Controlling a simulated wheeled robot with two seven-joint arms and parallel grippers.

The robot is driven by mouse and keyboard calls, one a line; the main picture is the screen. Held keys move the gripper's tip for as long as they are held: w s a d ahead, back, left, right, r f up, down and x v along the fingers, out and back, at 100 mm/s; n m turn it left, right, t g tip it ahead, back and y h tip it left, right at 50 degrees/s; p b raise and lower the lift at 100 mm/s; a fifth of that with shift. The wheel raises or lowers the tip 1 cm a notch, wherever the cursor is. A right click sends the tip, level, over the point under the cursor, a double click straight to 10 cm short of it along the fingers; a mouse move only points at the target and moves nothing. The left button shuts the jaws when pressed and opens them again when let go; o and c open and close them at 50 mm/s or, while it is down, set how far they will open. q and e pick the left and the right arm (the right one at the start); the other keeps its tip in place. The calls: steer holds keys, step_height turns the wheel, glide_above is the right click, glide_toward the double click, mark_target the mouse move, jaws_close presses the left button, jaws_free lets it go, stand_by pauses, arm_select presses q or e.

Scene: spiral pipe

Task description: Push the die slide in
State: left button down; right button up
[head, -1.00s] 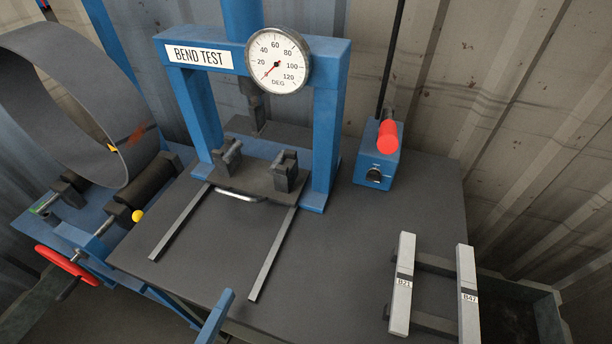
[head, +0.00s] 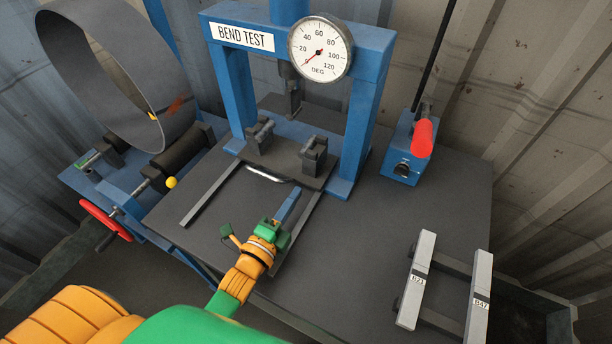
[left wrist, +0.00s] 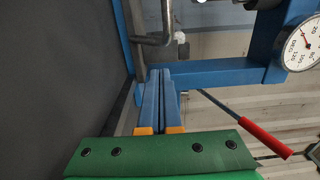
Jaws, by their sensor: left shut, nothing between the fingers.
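The die slide (head: 285,168) is a dark plate with two upright roller supports. It sits between the blue posts of the bend test press (head: 362,120), above two grey rails (head: 213,193). Its silver bar handle (head: 265,176) faces the front; a bent metal bar (left wrist: 152,40) that looks like it shows in the left wrist view. My left gripper (head: 293,195) is shut and empty, its blue fingers pointing at the slide's front edge, right of the handle. The fingers (left wrist: 159,74) also show in the left wrist view. Contact with the slide cannot be told. My right gripper is out of view.
A dial gauge (head: 320,48) hangs on the press. A blue box (head: 403,150) with a red-handled lever (head: 422,138) stands right. A rack with two grey bars (head: 417,280) lies front right. A roller machine with a large ring (head: 120,75) is left. The table middle right is clear.

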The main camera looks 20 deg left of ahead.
mark_target(312, 169)
arm_select(q)
steer(key=w, duration=0.4)
steer(key=w+d, duration=0.1)
steer(key=w, duration=0.1)
steer(key=shift+w+f, duration=0.1)
steer(key=shift+w, duration=0.05)
steer(key=shift+w, duration=0.35)
steer(key=w+b, duration=0.1)
steer(key=w, duration=0.1)
steer(key=w+b, duration=0.1)
steer(key=w, duration=0.1)
steer(key=shift+d+f+b, duration=0.1)
steer(key=shift+d+b, duration=0.2)
steer(key=shift+b, duration=0.05)
steer(key=shift+r, duration=0.35)
